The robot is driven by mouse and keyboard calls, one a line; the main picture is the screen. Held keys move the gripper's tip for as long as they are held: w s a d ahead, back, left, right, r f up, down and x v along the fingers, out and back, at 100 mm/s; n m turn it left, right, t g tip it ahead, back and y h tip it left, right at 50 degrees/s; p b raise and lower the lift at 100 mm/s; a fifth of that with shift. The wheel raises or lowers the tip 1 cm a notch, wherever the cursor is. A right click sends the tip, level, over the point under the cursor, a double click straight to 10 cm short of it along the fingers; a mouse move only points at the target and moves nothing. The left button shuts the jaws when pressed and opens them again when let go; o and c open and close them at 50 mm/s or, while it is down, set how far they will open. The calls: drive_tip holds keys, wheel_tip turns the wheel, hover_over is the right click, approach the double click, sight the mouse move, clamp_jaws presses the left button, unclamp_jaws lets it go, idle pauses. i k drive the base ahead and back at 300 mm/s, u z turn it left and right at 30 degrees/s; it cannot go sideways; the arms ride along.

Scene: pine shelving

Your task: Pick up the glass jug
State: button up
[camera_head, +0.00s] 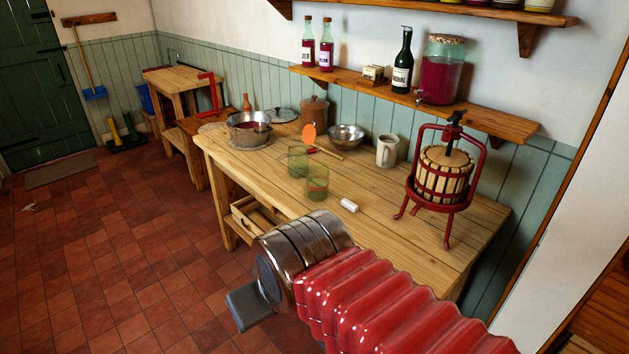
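No vessel with a clear jug shape stands out. Two small greenish see-through glass vessels stand on the wooden table, one farther back (298,161) and one nearer (316,183). I cannot tell whether either has a handle or spout. A large lidded glass vessel (441,72) with red contents and a small tap stands on the wall shelf. My gripper (243,307) is in front of the table's near edge, lower in the picture and apart from the glass vessels. Only a dark grey finger part shows beyond my metal wrist, so its opening is hidden.
The table (270,180) also holds a red-framed fruit press (445,180), a cream mug (387,151), a metal bowl (346,137), a pot (249,128) and a small white block (349,205). Bottles stand on the shelf (480,115). The tiled floor at left is mostly clear.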

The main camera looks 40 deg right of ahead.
sight(316, 186)
drive_tip(key=z, duration=0.2)
drive_tip(key=i, duration=1.35)
drive_tip(key=z, duration=0.2)
